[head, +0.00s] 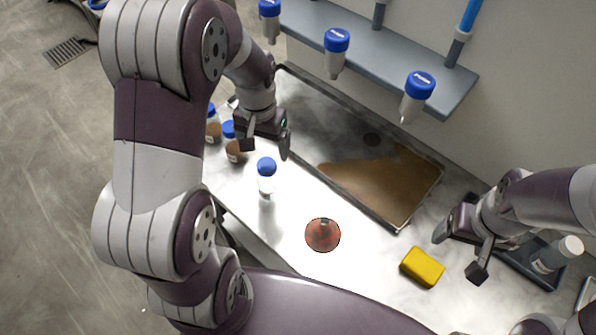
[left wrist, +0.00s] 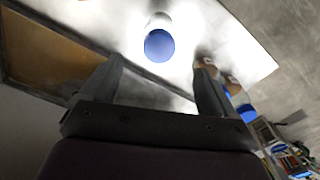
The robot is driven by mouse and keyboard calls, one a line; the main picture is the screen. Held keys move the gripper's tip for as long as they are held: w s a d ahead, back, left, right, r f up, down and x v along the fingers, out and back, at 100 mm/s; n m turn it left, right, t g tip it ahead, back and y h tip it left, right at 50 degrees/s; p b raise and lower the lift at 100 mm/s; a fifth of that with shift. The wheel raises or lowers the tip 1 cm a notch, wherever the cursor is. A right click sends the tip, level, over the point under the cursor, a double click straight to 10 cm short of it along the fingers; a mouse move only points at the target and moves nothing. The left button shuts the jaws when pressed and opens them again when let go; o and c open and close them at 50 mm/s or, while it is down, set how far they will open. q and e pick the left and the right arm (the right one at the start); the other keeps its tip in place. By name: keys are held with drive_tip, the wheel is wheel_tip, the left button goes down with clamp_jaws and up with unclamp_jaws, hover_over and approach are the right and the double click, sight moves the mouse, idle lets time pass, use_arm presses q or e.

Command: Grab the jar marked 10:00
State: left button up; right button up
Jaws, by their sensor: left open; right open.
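Several blue-capped jars stand at the left end of the counter; I cannot read 10:00 on any of them. A clear jar (head: 266,184) stands nearest the front. Two jars with brown contents, one (head: 234,154) closer and one (head: 212,132) further left, stand beside it. My left gripper (head: 266,145) is open and empty, just behind the clear jar and right of the brown ones. In the left wrist view the clear jar's blue cap (left wrist: 160,46) shows beyond and between the open fingers, and the brown jars (left wrist: 205,66) show by one finger. My right gripper (head: 459,252) is open and empty at the right.
A sunken basin (head: 318,180) with brown liquid lies behind the jars. A wall shelf (head: 370,55) holds blue-topped containers above. A dark tray (head: 515,262) with a bottle (head: 556,254) is at right.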

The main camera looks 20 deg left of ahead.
sight(268, 176)
use_arm(q)
drive_tip(key=f, duration=0.4)
drive_tip(key=f+p, duration=0.1)
drive_tip(key=f, duration=0.6)
drive_tip(key=shift+s+d+f+p, duration=0.1)
drive_tip(key=shift+s+f+p, duration=0.15)
drive_tip(key=shift+f+p, duration=0.1)
drive_tip(key=shift+f, duration=0.4)
drive_tip(key=c, duration=1.2)
drive_tip(key=shift+o, duration=0.2)
drive_tip(key=shift+r, duration=0.1)
